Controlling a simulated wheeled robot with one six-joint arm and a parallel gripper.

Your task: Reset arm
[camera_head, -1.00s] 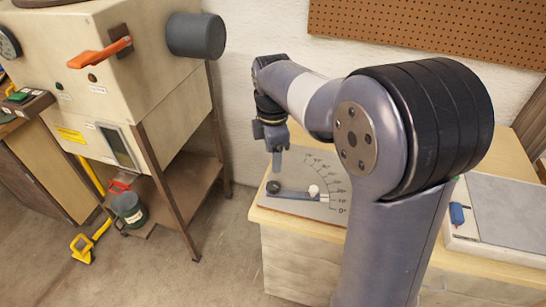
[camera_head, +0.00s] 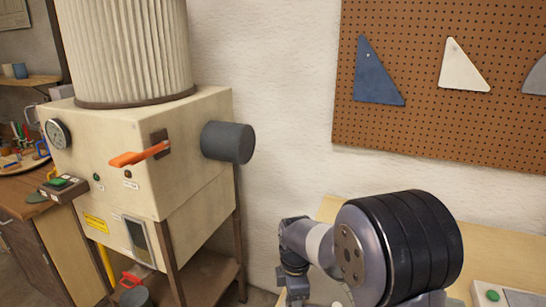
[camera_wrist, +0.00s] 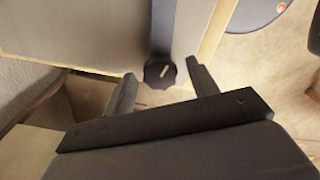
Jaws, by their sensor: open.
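My arm is low in the head view, bent over the light wooden bench (camera_head: 330,208). My gripper (camera_wrist: 161,80) shows in the wrist view with its two dark fingers apart and nothing held between them. In the head view the fingertips are cut off by the bottom edge. A dark scalloped knob (camera_wrist: 160,74) with a pale mark shows between the fingers in the wrist view. It sits at the end of a blue-grey bar (camera_wrist: 164,35) on a grey plate (camera_wrist: 90,35). I cannot tell how far the fingers are from the knob.
A cream machine (camera_head: 190,110) with an orange lever (camera_head: 138,156) and a dark grey cylinder (camera_head: 228,142) stands left of the arm. A pegboard (camera_head: 420,130) with a blue triangle (camera_head: 376,78) and a white triangle (camera_head: 463,68) hangs behind. Bare wall lies between.

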